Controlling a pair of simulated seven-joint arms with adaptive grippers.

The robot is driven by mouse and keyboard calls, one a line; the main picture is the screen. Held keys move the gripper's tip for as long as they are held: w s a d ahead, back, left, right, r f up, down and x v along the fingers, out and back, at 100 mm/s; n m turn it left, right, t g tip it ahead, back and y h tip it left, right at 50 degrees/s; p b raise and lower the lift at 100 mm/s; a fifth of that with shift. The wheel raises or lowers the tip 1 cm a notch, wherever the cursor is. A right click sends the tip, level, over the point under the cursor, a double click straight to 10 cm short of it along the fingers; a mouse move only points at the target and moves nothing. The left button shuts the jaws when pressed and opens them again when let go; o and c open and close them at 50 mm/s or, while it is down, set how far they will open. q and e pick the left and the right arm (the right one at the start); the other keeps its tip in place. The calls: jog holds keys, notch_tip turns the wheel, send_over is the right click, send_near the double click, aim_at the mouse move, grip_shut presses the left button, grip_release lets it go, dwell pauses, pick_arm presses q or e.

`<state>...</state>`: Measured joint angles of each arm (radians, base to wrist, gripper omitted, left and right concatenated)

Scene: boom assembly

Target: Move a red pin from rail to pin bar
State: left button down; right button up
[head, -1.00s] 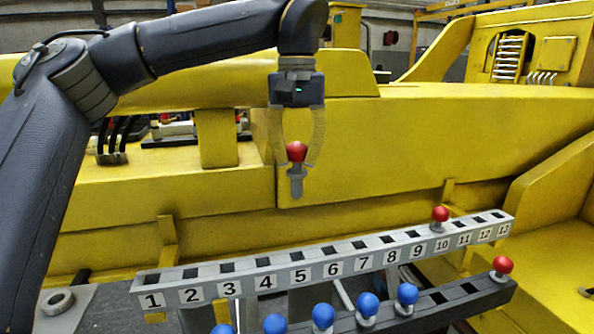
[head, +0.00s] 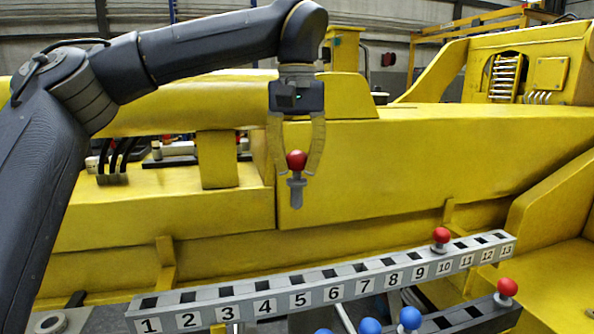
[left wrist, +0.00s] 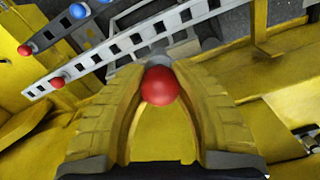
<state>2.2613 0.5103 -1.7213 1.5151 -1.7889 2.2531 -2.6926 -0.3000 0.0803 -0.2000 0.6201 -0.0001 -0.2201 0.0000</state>
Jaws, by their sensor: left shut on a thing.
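My left gripper (head: 296,162) is shut on a red pin (head: 296,160), held upright with its grey shank pointing down. The pin is in the air above and behind the numbered pin bar (head: 235,298). In the left wrist view the red ball (left wrist: 160,86) sits between the fingertips. The pin bar has square holes labelled 1 to 13. Another red pin (head: 441,235) stands in it near hole 10. The darker rail (head: 468,314) in front holds a red pin (head: 507,287) at its right end and several blue pins (head: 410,318). My right gripper is not in view.
A large yellow boom structure (head: 400,160) fills the background behind the pin bar. A grey plate with a round ring (head: 50,323) lies at the lower left. The space between the held pin and the bar is clear.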

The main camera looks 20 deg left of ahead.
pick_arm(q)
jog(key=shift+r, duration=2.65)
